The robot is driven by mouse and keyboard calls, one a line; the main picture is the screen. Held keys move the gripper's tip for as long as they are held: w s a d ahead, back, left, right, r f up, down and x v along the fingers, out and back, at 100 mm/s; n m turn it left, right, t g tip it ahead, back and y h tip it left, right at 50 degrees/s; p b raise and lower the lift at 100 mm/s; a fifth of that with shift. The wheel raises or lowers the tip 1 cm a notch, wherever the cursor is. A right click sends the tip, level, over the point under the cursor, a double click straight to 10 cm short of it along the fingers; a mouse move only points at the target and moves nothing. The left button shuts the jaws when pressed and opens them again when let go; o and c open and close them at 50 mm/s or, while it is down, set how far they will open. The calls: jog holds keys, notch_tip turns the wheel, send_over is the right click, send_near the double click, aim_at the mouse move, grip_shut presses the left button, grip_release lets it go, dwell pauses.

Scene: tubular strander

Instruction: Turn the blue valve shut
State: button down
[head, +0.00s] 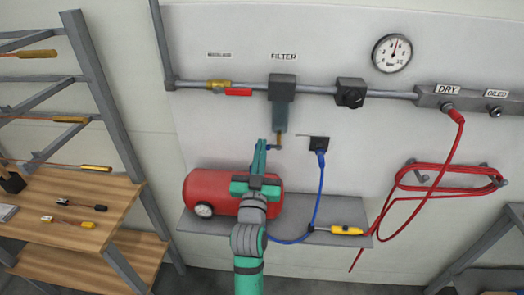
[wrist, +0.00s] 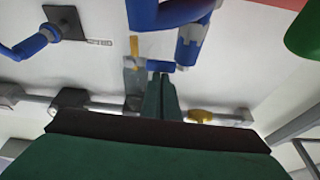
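My gripper (head: 261,144) is raised in front of the wall panel, just left of the filter's lower end. Its teal fingers (wrist: 160,78) look closed together, with only a thin dark line between them. A small blue piece (wrist: 160,66), likely the blue valve, lies across just beyond the fingertips, beside a brass stub (wrist: 134,46). In the head view a bit of blue (head: 274,148) shows at the brass drain (head: 279,136) under the filter (head: 281,88). I cannot tell whether the fingertips touch the blue piece.
A blue hose (wrist: 170,14) with a grey coupling curves close to the fingers. A red tank (head: 205,188) sits on the shelf behind my arm. A blue hose (head: 320,185) hangs from a wall socket. A brass valve with a red handle (head: 238,92) is on the pipe.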

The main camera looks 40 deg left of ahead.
jog(key=s+d, duration=0.5)
jog(key=s, duration=0.3)
jog(key=shift+d+r, duration=0.2)
jog(key=shift+d, duration=0.15)
jog(key=shift+w, duration=0.1)
jog(key=s+d+f+m+h, duration=0.1)
jog(key=s+d+f+h, duration=0.2)
jog(key=d+f, duration=0.75)
jog(key=s+d+f+m+h, duration=0.2)
jog(key=s+d+f+h, duration=0.1)
jog(key=d+f, duration=0.75)
jog(key=s+d+f+m+g+h, duration=0.1)
jog(key=s+d+f+h, duration=0.2)
jog(key=s+d, duration=0.4)
jog(key=s+d+f+m+g+h, duration=0.1)
jog(key=s+d+f+m+h, duration=0.1)
jog(key=s+d, duration=0.6)
jog(key=s+f+h, duration=0.1)
jog(key=s, duration=0.3)
jog(key=shift+s+f+m+h, duration=0.2)
jog(key=shift+s+m+h, duration=0.1)
